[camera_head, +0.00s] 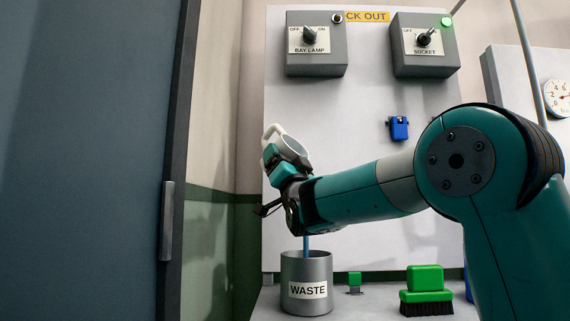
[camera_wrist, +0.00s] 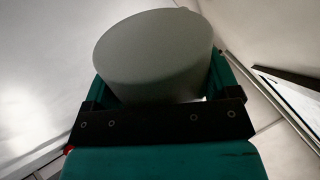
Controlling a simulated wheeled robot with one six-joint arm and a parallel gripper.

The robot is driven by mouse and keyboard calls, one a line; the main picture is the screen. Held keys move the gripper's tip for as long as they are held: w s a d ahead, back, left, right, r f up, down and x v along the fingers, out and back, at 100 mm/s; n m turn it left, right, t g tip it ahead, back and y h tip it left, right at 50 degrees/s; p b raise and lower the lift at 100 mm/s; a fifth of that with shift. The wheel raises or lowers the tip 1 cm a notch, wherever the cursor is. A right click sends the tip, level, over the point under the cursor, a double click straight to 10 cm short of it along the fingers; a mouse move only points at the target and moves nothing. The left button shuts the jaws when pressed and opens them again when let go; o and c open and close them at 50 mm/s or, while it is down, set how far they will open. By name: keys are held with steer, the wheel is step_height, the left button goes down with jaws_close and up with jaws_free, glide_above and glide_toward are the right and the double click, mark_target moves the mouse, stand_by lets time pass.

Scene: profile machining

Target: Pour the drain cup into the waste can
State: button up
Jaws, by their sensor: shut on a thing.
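The drain cup, pale with a loop handle (camera_head: 273,131), is tilted in my gripper (camera_head: 284,163). My gripper is shut on it, above the waste can (camera_head: 306,270). In the wrist view the drain cup (camera_wrist: 155,50) fills the space between the teal fingers (camera_wrist: 160,85). A thin blue streak (camera_head: 306,243) runs from beneath my gripper down into the mouth of the grey can, which is labelled WASTE and stands upright. The inside of the can is hidden.
A green brush (camera_head: 426,291) and a small green block (camera_head: 354,281) are right of the can on the bench. A panel behind carries the bay lamp switch box (camera_head: 316,55), socket switch box (camera_head: 425,60) and blue padlock (camera_head: 399,128). A dark door (camera_head: 85,160) stands at left.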

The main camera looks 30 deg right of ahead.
steer(key=shift+f+m+h+b, duration=0.2)
steer(key=shift+m+h+b, duration=0.15)
steer(key=shift+b, duration=0.75)
steer(key=m+h+b, duration=0.1)
steer(key=b, duration=0.1)
steer(key=shift+h+b, duration=0.25)
steer(key=shift+b, duration=0.1)
